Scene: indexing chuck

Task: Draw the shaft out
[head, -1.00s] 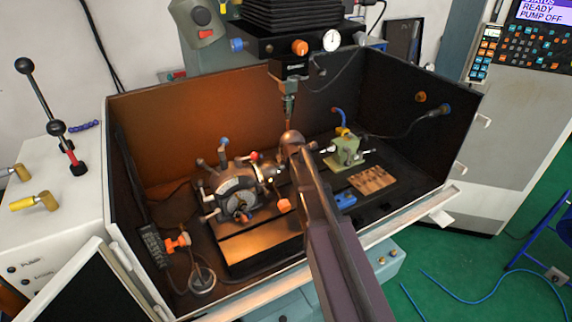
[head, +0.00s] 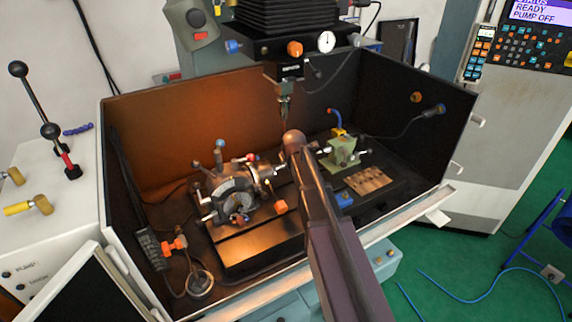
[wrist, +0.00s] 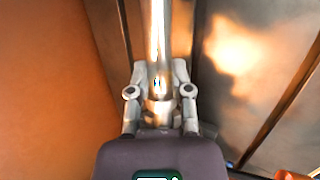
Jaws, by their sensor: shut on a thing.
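The shaft (wrist: 158,35) is a bright, polished metal bar in the wrist view, running from my gripper up out of the top edge. My gripper (wrist: 159,78) is shut on it, with one finger on each side near its lower end. In the head view the indexing head (head: 236,195) with its chuck (head: 264,171) stands left of my arm. My arm hides my gripper there and most of the shaft. I cannot tell how much of the shaft is inside the chuck.
The machine spindle (head: 285,100) hangs just above and behind my arm.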

